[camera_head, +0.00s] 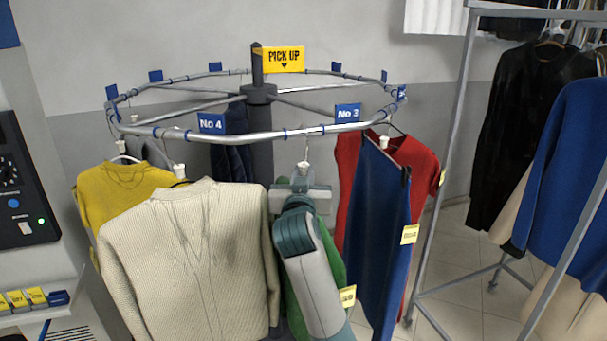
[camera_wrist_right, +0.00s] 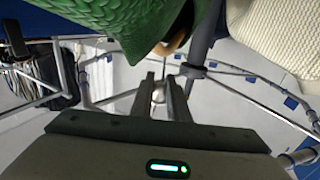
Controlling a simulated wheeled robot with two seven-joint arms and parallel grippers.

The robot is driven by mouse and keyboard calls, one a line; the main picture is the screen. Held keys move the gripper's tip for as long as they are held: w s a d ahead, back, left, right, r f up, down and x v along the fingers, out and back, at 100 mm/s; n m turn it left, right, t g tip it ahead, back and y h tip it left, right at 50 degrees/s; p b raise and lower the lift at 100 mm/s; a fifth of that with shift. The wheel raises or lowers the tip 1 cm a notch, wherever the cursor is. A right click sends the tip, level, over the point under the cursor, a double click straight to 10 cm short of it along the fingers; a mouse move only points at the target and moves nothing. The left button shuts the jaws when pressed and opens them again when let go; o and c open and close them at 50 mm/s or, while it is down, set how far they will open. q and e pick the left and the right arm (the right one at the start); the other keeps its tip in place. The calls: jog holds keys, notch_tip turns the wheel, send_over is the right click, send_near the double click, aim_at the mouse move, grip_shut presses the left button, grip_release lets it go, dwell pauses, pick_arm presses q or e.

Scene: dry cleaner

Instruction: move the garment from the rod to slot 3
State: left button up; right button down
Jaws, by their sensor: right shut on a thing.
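A green knitted garment (camera_head: 327,255) hangs mostly hidden behind my right arm in the head view; its knit fills the top of the right wrist view (camera_wrist_right: 110,20). My right gripper (camera_head: 302,176) is shut on its hanger (camera_head: 304,165), at the pale knob below the hook. The knob shows between the fingers in the right wrist view (camera_wrist_right: 158,95). The hook reaches up to the front of the round rail (camera_head: 270,135), between the blue No 4 sign (camera_head: 212,123) and the blue No 3 sign (camera_head: 348,112). I cannot tell whether the hook bears on the rail. My left gripper is out of view.
A cream sweater (camera_head: 190,260) and a yellow one (camera_head: 120,195) hang left of the green garment. Blue trousers (camera_head: 375,230) and a red garment (camera_head: 425,165) hang close on its right. A separate metal rack (camera_head: 455,110) with dark and blue clothes stands at the right.

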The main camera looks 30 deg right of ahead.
dwell(0.5)
jog(key=c, duration=1.6)
grip_release()
jog(key=shift+f, duration=0.1)
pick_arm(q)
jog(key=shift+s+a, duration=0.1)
